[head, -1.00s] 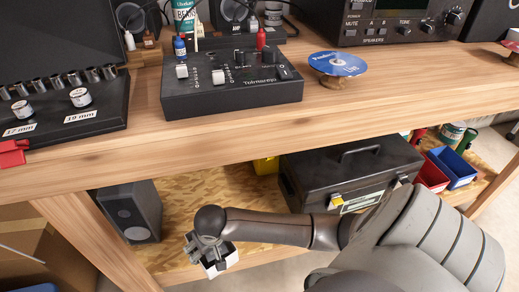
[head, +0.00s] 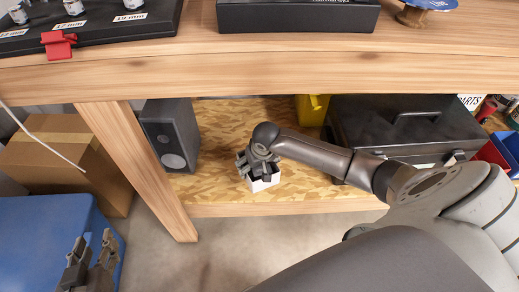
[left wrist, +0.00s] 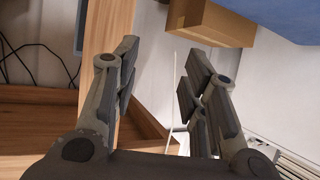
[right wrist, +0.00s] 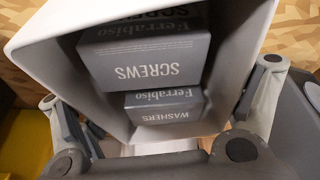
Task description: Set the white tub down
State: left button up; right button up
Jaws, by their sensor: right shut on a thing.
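The white tub (head: 265,183) shows in the head view over the front part of the lower wooden shelf (head: 225,185). I cannot tell whether its base touches the shelf. My right gripper (head: 258,165) is shut on the tub. In the right wrist view the white tub (right wrist: 55,40) fills the middle, between the fingers of the right gripper (right wrist: 165,105). A grey screws box (right wrist: 145,55) and a grey washers box (right wrist: 165,105) lie inside it. My left gripper (head: 92,262) is at the lower left, away from the tub. In the left wrist view its fingers (left wrist: 160,70) are apart and empty.
A black speaker (head: 170,135) stands left on the shelf and a black toolbox (head: 405,130) right, with a yellow bin (head: 312,108) behind. The bench top (head: 300,70) overhangs the shelf. A table leg (head: 140,165), cardboard box (head: 65,160) and blue container (head: 45,235) are left.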

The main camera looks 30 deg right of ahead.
jog(key=shift+w+d+f+b, duration=0.35)
jog(key=shift+d+f, duration=0.1)
jog(key=shift+f, duration=0.15)
jog(key=shift+w+d+f+b, duration=0.3)
jog(key=shift+d+f, duration=0.1)
jog(key=shift+f, duration=0.2)
jog(key=x, duration=0.1)
jog(key=b+x, duration=0.1)
jog(key=x, duration=0.1)
jog(key=shift+s+d+f, duration=0.1)
jog(key=shift+s+f, duration=0.1)
jog(key=shift+s, duration=0.1)
jog(key=shift+f, duration=0.1)
pick_arm(q)
notch_tip(320, 180, up, 14)
jog(key=w+d+t+h, duration=0.2)
jog(key=t, duration=0.6)
jog(key=shift+w+d+f+h, duration=0.2)
jog(key=shift+d+f+h, duration=0.05)
jog(key=shift+d+h, duration=0.05)
pick_arm(e)
jog(key=shift+f, duration=0.15)
jog(key=o, duration=1.2)
jog(key=shift+c, duration=0.2)
